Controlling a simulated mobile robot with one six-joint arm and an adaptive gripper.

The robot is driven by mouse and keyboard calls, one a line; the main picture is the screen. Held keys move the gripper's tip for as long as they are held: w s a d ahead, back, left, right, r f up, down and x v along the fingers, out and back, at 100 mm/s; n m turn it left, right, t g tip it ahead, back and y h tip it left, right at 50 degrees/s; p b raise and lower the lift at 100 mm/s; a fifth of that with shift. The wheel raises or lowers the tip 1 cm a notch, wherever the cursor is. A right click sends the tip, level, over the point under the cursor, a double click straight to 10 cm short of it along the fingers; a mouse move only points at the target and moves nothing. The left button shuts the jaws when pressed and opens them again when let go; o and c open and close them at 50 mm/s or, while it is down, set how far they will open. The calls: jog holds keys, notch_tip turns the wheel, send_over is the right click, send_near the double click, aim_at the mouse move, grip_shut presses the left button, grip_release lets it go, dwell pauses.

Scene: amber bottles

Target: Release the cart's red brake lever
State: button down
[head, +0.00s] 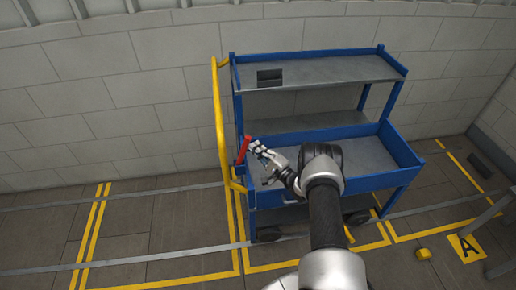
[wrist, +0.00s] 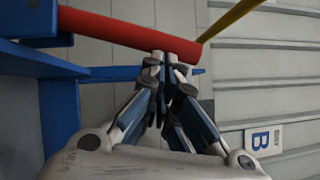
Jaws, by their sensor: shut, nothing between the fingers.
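The red brake lever (head: 243,149) is at the left end of the blue cart (head: 396,178), near the yellow push handle (head: 220,120). My gripper (head: 254,146) reaches in from the right, its tips at or very near the lever. In the wrist view the lever (wrist: 125,33) slants across the top, and the closed fingertips of my gripper (wrist: 168,62) lie just below it, touching or nearly touching. No part of the lever is between the fingers. The lever's lower mount is hidden.
The cart has a top shelf with a dark box-like block (head: 269,78) and a deeper tray below. Yellow floor lines (head: 92,225) surround the cart. A small yellow object (head: 424,254) lies on the floor at right. The floor left of the cart is free. A wall stands behind.

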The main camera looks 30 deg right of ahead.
jog(key=shift+a+r, duration=0.1)
jog(key=shift+a, duration=0.05)
jog(key=w+a+r+n+g+h+p, duration=0.1)
jog(key=w+a+r+n+g+p, duration=0.1)
jog(key=a+n, duration=0.4)
jog(key=shift+w+a+g+h+p, duration=0.45)
jog(key=shift+a+g+p, duration=0.5)
jog(key=shift+a, duration=1.15)
jog(key=shift+w, duration=0.1)
